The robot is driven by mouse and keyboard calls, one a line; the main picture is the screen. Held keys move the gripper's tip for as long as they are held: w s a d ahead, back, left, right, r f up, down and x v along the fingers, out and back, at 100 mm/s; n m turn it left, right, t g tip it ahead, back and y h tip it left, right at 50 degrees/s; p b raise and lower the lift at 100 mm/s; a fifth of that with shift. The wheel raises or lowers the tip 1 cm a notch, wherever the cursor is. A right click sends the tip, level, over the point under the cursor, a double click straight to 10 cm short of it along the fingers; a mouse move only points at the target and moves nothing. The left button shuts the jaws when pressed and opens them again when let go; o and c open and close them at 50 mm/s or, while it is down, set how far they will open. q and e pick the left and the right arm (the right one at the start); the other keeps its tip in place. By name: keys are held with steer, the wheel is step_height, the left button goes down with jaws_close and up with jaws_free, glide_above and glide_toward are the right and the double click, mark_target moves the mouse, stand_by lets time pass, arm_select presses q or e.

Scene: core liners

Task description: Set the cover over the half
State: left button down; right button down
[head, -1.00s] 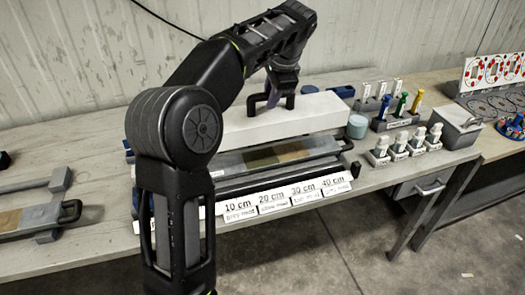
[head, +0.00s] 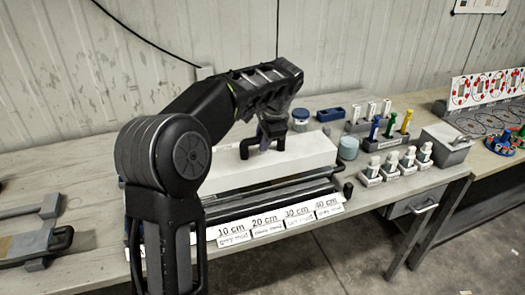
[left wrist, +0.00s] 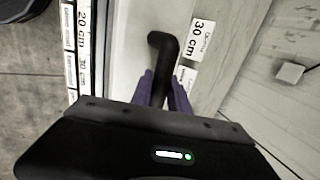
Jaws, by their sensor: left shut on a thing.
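The cover (head: 300,150) is a long white block with a black handle (left wrist: 163,45) on top. My left gripper (head: 268,140) is shut on this handle. In the left wrist view its purple fingers (left wrist: 160,90) close around the handle's lower end. In the head view the cover lies over the liner half in the dark holder (head: 270,198), hiding its mud-coloured core. I cannot tell whether the cover touches it or hangs just above. My right gripper is not in view.
A row of depth cards (head: 268,226) stands along the bench front. Another grey trough piece with a black handle (head: 60,238) lies at the left.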

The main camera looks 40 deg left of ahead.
mark_target(262, 154)
arm_select(q)
step_height(262, 154, down, 4)
steer(key=shift+r, duration=0.25)
steer(key=shift+f, duration=0.1)
steer(key=shift+f, duration=0.1)
steer(key=shift+f, duration=0.5)
steer(key=c, duration=1.3)
jaws_free()
steer(key=shift+o, duration=0.2)
